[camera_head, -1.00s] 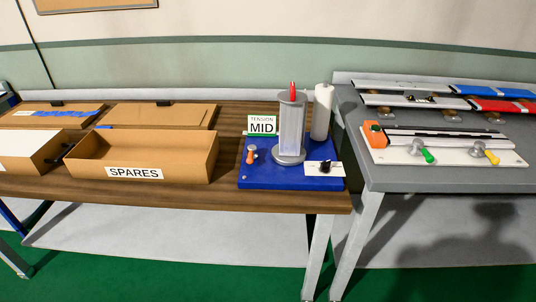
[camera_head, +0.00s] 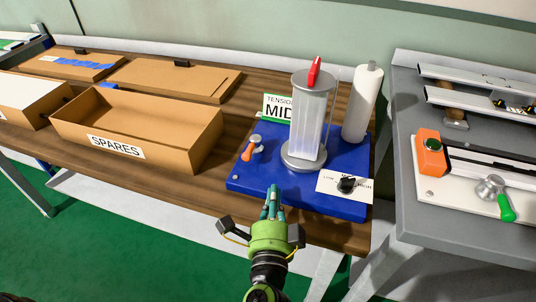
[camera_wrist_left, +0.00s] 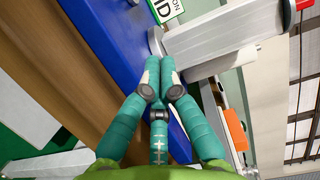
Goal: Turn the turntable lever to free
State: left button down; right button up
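A blue base (camera_head: 262,183) stands on the brown table with a clear cylinder (camera_head: 311,120) on it. An orange-handled lever (camera_head: 251,148) on a silver pivot sits at the base's left side, its handle slanting down toward the front. A red lever (camera_head: 314,70) sits on top of the cylinder. I cannot tell from any label which one is the turntable lever. My left gripper (camera_head: 271,192) has teal fingers drawn together, empty, in front of the blue base and apart from both levers. In the left wrist view its fingertips (camera_wrist_left: 160,68) meet near the base's edge. My right gripper is out of view.
A black knob (camera_head: 346,184) on a white plate is at the base's right front. A green-edged sign (camera_head: 276,108) and a white roll (camera_head: 362,103) stand around the cylinder. The SPARES box (camera_head: 180,148) is at left. A grey table (camera_head: 407,150) is at right.

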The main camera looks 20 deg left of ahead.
aim_at(260, 171)
pick_arm(q)
jog(key=shift+w+d+r, duration=0.1)
jog(key=shift+w+r, duration=0.1)
jog(key=shift+w, duration=0.1)
jog(key=shift+w+r+p, duration=0.2)
jog(key=shift+w+p, duration=0.1)
jog(key=p+x, duration=0.1)
jog(key=x, duration=0.4)
jog(key=p+x, duration=0.1)
jog(key=x, duration=0.2)
jog(key=shift+w, duration=0.3)
jog(key=a+p, duration=0.1)
jog(key=a, duration=0.2)
jog(key=shift+s+f, duration=0.1)
jog(key=shift+s, duration=0.05)
jog(key=shift+a+f, duration=0.1)
jog(key=shift+a, duration=0.5)
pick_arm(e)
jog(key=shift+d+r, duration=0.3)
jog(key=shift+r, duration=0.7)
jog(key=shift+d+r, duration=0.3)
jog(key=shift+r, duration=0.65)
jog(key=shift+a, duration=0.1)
